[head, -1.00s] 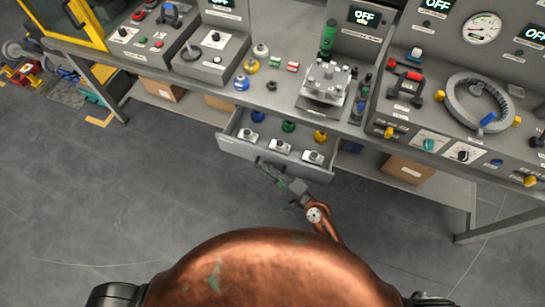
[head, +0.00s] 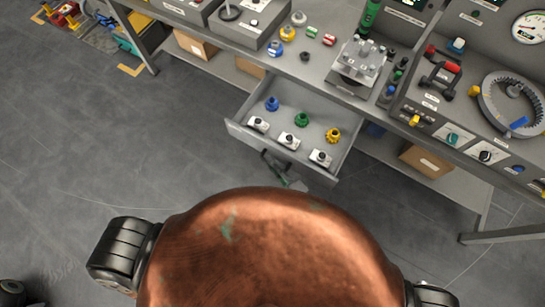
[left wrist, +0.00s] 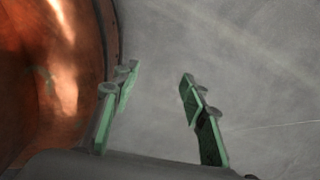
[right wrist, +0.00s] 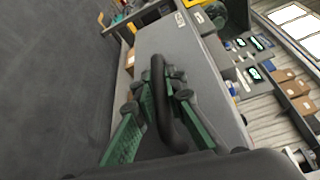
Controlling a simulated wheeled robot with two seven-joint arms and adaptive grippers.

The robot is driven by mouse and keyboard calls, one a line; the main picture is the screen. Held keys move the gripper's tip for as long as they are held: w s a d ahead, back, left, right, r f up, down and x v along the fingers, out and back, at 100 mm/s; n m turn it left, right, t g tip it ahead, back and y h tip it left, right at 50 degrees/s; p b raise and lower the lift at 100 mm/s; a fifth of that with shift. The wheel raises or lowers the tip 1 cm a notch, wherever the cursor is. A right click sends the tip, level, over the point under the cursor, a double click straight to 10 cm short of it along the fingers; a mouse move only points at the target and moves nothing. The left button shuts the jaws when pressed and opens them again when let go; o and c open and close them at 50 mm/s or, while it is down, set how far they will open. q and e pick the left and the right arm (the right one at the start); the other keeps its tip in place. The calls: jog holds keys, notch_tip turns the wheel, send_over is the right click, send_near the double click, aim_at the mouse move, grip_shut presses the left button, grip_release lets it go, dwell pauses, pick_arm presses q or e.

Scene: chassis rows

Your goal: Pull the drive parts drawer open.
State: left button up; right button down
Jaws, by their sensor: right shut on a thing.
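The drive parts drawer (head: 243,137) is a grey drawer under the workbench, and it stands well out from the bench. Inside it are blue (head: 271,104), green (head: 301,119) and yellow (head: 333,135) parts behind small white-labelled blocks. My right gripper (head: 268,160) is at the drawer's front, partly hidden by my copper body. In the right wrist view, its green-padded fingers (right wrist: 163,92) are shut on the dark, bar-shaped drawer handle (right wrist: 158,70). In the left wrist view, my left gripper (left wrist: 158,75) is open and empty over the floor, beside my body.
The workbench above the drawer carries a silver fixture (head: 360,62), a toothed ring (head: 513,105) and several small parts. Cardboard boxes (head: 427,160) sit on the lower shelf, and a bench leg (head: 485,210) stands at right.

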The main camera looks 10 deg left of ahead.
jog(key=c, duration=2.3)
grip_release()
jog(key=o, duration=0.3)
jog(key=shift+o, duration=0.2)
jog(key=shift+s+d, duration=0.1)
jog(key=shift+d, duration=0.05)
pick_arm(q)
jog(key=shift+w, duration=0.35)
pick_arm(e)
jog(key=v, duration=1.1)
jog(key=shift+s+d, duration=0.2)
jog(key=shift+d, duration=0.05)
